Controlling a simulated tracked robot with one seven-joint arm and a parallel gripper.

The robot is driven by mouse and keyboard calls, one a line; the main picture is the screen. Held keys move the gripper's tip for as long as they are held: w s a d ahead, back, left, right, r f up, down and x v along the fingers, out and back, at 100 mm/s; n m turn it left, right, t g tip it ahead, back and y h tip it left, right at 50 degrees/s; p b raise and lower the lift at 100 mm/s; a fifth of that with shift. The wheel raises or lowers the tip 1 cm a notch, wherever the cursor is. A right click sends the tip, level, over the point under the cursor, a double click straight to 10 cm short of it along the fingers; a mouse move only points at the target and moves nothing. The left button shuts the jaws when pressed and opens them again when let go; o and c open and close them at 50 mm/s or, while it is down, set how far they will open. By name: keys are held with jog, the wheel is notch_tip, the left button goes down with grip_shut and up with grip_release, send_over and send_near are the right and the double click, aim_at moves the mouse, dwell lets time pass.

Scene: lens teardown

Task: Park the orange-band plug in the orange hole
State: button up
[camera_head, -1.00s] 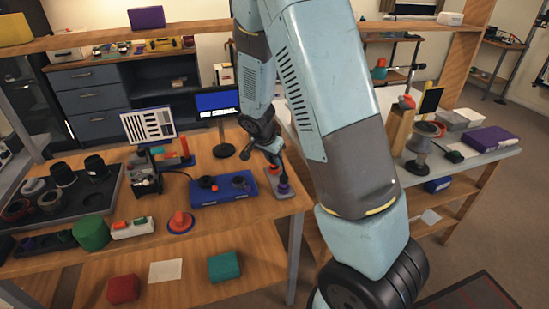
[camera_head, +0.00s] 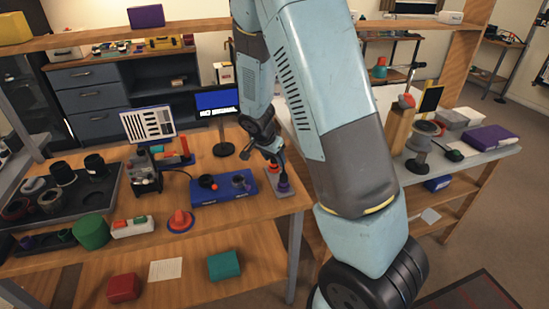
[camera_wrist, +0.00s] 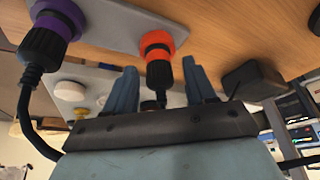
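The orange-band plug (camera_wrist: 158,60) stands at the edge of a grey plate (camera_wrist: 112,22) in the wrist view, with its black body toward my gripper. My gripper (camera_wrist: 162,82) is open; one blue finger is on each side of the plug's black body, with visible gaps. The plug's lower end and cable are partly hidden by my gripper. A purple-band plug (camera_wrist: 52,32) with a black cable is at the left on the same plate. In the head view, my gripper (camera_head: 275,162) is over this plate at the bench's right end. I cannot make out the orange hole.
A blue box (camera_head: 222,196) with black knobs stands just left of the plate. A black block (camera_wrist: 252,80) is right of my gripper in the wrist view. A monitor (camera_head: 217,102) stands behind. The bench's right edge is close.

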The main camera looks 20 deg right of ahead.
jog(key=shift+v, duration=6.8)
